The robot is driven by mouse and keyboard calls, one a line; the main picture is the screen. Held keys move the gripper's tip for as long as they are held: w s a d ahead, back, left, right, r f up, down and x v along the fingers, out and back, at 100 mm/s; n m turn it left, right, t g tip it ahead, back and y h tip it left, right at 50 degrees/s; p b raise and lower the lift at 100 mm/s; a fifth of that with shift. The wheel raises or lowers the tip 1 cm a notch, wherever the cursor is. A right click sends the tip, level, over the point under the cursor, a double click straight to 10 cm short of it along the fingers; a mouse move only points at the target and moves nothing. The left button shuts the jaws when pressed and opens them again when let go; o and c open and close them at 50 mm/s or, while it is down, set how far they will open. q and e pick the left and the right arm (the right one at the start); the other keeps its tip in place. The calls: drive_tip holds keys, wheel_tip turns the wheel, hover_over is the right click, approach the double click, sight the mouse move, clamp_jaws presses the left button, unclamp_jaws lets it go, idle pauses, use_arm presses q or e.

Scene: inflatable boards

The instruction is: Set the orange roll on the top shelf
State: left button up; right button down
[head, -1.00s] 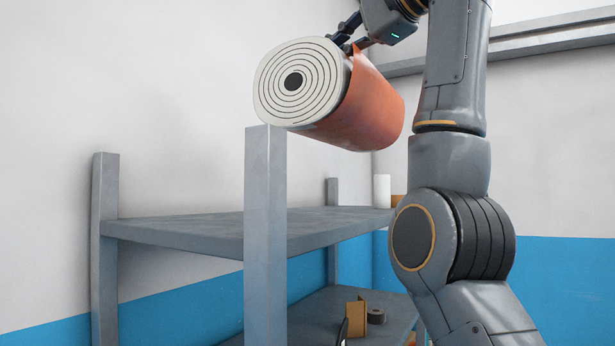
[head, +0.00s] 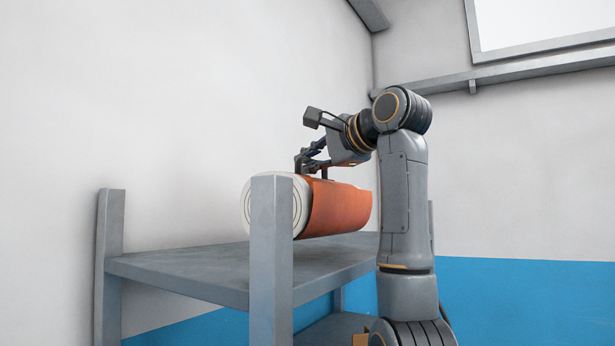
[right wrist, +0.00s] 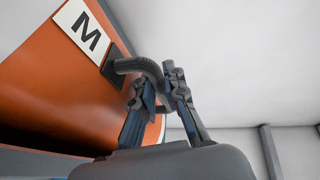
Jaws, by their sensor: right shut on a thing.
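The orange roll (head: 337,208) lies on its side over the top shelf (head: 195,268), its pale spiral end facing left and partly behind the front post. I cannot tell whether its underside touches the shelf or hangs just above it. My right gripper (head: 311,172) reaches down onto the roll from above. In the right wrist view its fingers (right wrist: 155,82) are shut on the dark handle on the orange roll (right wrist: 45,75), beside a white label marked M (right wrist: 87,36). My left gripper is not in view.
A grey front post (head: 271,262) rises in front of the roll's left end, and another post (head: 110,265) stands at the far left. The left part of the top shelf is bare. A wall stands close behind the shelf. A lower shelf shows partly below.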

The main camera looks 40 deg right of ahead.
wheel_tip(320, 180, down, 2)
drive_tip(key=shift+f+p, duration=0.25)
drive_tip(key=shift+p, duration=0.15)
drive_tip(key=shift+f, duration=0.3)
drive_tip(key=c, duration=1.4)
unclamp_jaws()
drive_tip(key=shift+a+f, duration=0.1)
drive_tip(key=shift+f, duration=0.05)
drive_tip(key=s+r+b, duration=0.2)
drive_tip(key=s+b, duration=0.3)
drive_tip(key=s, duration=0.7)
drive_tip(key=shift+d+r+b, duration=0.2)
drive_tip(key=shift+d+b, duration=0.05)
drive_tip(key=shift+b, duration=0.1)
